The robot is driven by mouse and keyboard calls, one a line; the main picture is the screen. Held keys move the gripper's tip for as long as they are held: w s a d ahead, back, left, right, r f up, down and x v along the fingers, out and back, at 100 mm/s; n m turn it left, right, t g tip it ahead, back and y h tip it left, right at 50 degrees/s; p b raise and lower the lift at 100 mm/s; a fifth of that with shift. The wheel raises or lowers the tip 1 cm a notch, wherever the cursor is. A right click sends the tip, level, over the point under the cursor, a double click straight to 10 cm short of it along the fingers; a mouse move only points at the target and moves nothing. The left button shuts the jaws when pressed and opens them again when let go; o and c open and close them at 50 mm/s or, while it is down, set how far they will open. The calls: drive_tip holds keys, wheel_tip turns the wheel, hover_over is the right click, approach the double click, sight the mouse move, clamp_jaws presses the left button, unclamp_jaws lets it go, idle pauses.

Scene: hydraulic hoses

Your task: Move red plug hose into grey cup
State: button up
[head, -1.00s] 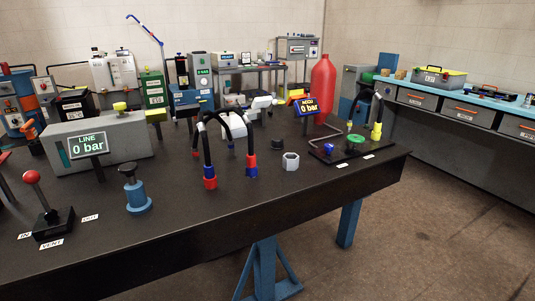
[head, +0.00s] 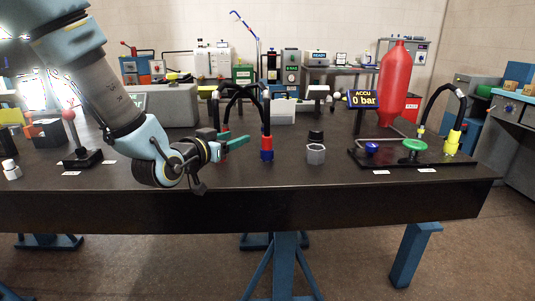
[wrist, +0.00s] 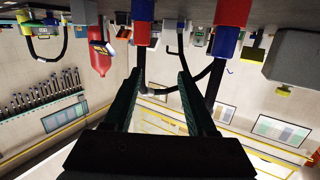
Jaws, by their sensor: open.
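The red plug hose is a black hose with a blue collar and a red end plug (wrist: 232,12), close by at the upper right of the wrist view. In the head view its hose (head: 215,108) rises behind my gripper, which hides its lower end. A blue-ended plug with a red collar (head: 267,147) stands to the right; it also shows in the wrist view (wrist: 143,33). The grey cup (head: 316,154) is hexagonal and stands further right on the table. My gripper (head: 242,140) is open and empty, left of the blue plug; the red plug lies outside its fingers (wrist: 160,74).
A dark cup (head: 316,135) stands behind the grey cup. On the right, a black plate (head: 385,161) carries a green knob, a blue cap and a yellow-ended hose. A red cylinder (head: 395,85) and pressure display (head: 361,99) stand behind. The front of the table (head: 260,180) is clear.

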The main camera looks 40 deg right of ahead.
sight(265, 121)
drive_tip(key=shift+m+g+h, duration=0.3)
drive_tip(key=shift+h, duration=0.6)
drive_tip(key=d, duration=0.2)
drive_tip(key=s+d+r, duration=0.1)
drive_tip(key=d, duration=0.1)
drive_tip(key=d+p, duration=0.1)
drive_tip(key=d, duration=0.2)
drive_tip(key=shift+s+r, duration=0.15)
drive_tip(key=shift+r, duration=0.1)
drive_tip(key=shift+w+p+x, duration=0.1)
drive_tip(key=shift+p+x, duration=0.4)
drive_tip(key=shift+x, duration=1)
drive_tip(key=shift+w+p+x, duration=0.15)
drive_tip(key=shift+p+x, duration=0.35)
drive_tip(key=shift+x, duration=0.95)
drive_tip(key=shift+c, duration=0.3)
clamp_jaws()
